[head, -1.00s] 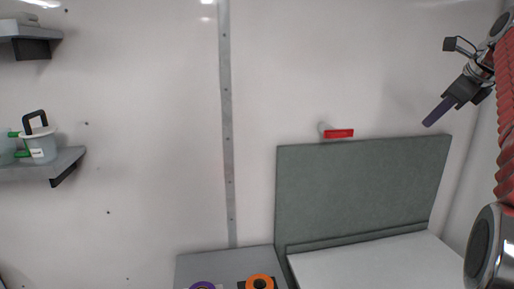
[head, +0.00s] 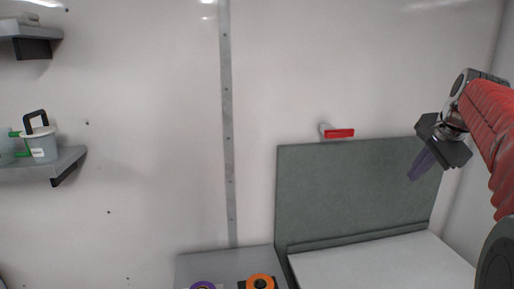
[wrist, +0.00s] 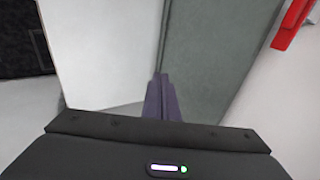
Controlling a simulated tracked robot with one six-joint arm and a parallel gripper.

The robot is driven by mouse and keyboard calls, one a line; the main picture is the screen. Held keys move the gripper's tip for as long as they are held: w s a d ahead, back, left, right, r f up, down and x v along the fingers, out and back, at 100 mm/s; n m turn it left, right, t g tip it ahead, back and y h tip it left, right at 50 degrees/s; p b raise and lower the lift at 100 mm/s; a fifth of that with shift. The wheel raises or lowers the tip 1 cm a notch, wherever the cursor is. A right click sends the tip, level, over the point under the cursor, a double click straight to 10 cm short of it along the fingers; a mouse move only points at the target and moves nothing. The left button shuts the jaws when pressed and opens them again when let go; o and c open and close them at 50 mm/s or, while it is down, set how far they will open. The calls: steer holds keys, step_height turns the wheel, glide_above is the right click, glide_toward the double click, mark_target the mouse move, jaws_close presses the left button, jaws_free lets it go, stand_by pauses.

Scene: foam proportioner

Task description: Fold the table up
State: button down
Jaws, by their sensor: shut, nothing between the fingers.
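The table shows in the head view as a white flat leaf (head: 375,265) lying out at the lower right, in front of a grey-green upright panel (head: 350,185) against the wall. A red catch (head: 340,132) sits on the wall just above the panel's top edge. My gripper (head: 412,177) is shut and empty, pointing down in front of the panel's right part. In the wrist view, the closed fingertips (wrist: 160,80) are seen near the line between the white leaf (wrist: 105,50) and the green panel (wrist: 205,50). Whether they touch either cannot be told.
A grey surface (head: 222,264) left of the leaf carries an orange ring (head: 260,282) and a purple ring (head: 203,285). Shelves (head: 45,168) with a handled container (head: 40,145) are on the left wall.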

steer(key=s+a+f+n, duration=0.8)
steer(key=s+a, duration=0.4)
steer(key=s, duration=0.2)
steer(key=s+a+f+n, duration=0.8)
steer(key=s+a+f, duration=0.3)
steer(key=s+a, duration=0.2)
steer(key=shift+s, duration=0.95)
steer(key=c, duration=2.5)
jaws_free()
steer(key=shift+c, duration=0.2)
